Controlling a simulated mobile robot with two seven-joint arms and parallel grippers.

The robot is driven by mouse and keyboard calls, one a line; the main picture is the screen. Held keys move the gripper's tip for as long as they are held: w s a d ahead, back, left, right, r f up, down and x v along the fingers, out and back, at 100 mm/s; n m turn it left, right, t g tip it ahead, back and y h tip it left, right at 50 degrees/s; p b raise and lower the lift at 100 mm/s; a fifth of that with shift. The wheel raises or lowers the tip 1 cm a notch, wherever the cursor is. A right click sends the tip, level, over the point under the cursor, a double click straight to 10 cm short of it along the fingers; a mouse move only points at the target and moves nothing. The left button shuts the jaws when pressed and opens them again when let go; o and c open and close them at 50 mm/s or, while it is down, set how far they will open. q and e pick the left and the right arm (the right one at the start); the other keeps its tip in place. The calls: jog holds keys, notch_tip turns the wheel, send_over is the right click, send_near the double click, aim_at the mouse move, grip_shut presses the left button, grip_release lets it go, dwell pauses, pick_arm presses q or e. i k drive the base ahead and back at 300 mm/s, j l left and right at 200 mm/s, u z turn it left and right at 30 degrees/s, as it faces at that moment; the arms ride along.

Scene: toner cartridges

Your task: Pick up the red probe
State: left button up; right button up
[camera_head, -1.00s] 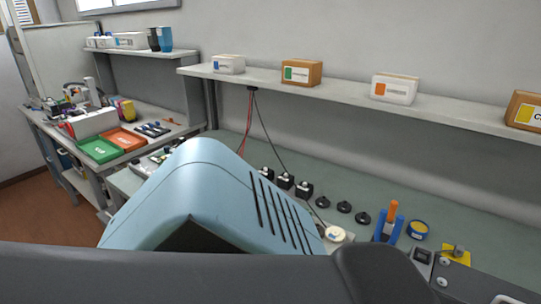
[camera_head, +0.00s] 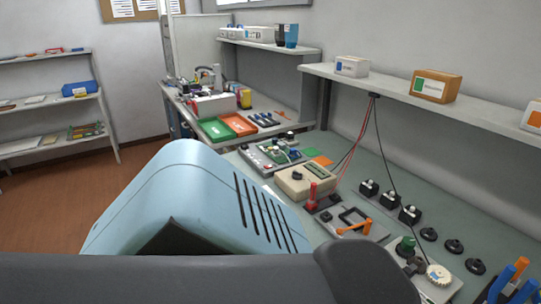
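A red upright handle-like piece (camera_head: 312,194), which looks like the red probe, stands on a small dark base on the bench, right of a beige meter box (camera_head: 304,181). A thin red wire (camera_head: 356,145) hangs from under the wall shelf and runs down toward it. I cannot tell whether the wire joins it. Neither of my grippers shows. My own light blue shell and dark grey link fill the lower left and bottom and hide part of the bench.
On the bench right of the red piece are a grey fixture with an orange clamp (camera_head: 353,229), several black knobs (camera_head: 389,199) and a white dial (camera_head: 438,275). Green (camera_head: 215,129) and orange (camera_head: 240,124) trays lie on the farther bench. Open floor (camera_head: 60,200) is at the left.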

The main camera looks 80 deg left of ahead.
aim_at(312, 201)
jog(key=u, duration=1.55)
jog(key=i+u, duration=0.15)
jog(key=u, duration=0.15)
jog(key=i+j+u, duration=0.1)
jog(key=u, duration=0.2)
jog(key=i, duration=0.25)
jog(key=k+j, duration=0.1)
jog(key=j, duration=0.2)
jog(key=k+j, duration=0.15)
jog(key=j+u, duration=0.05)
jog(key=j, duration=0.05)
